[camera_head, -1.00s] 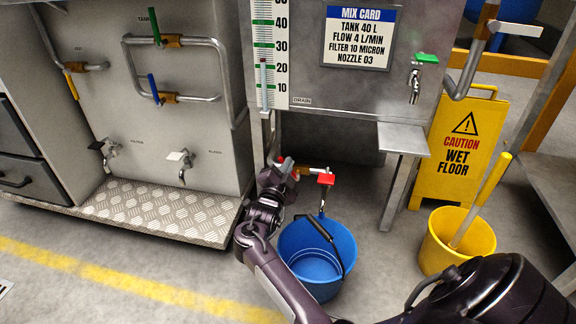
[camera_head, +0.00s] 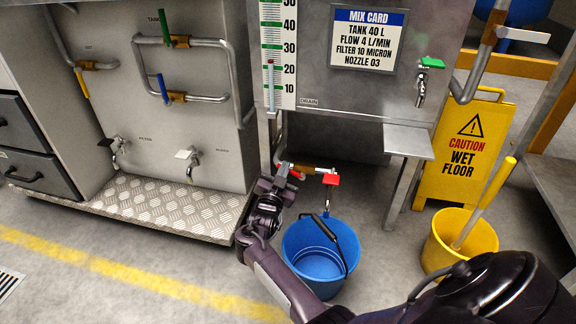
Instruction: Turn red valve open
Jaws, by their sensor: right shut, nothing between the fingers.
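A drain pipe with a brass valve body (camera_head: 303,168) runs low under the tank. A small red part, apparently the valve's lever (camera_head: 297,175), shows just beside my right gripper; most of it is hidden. My right gripper (camera_head: 283,180) is shut and empty at the left end of the brass body. Whether it touches the red lever I cannot tell. My left gripper is not in view.
The tank's metal shelf (camera_head: 405,141) and its legs stand right of the pipe. A yellow bucket (camera_head: 487,240) and wet-floor sign (camera_head: 465,150) are further right. A treadplate step (camera_head: 150,205) lies left. Green (camera_head: 166,27) and blue (camera_head: 163,86) levers are on the left cabinet.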

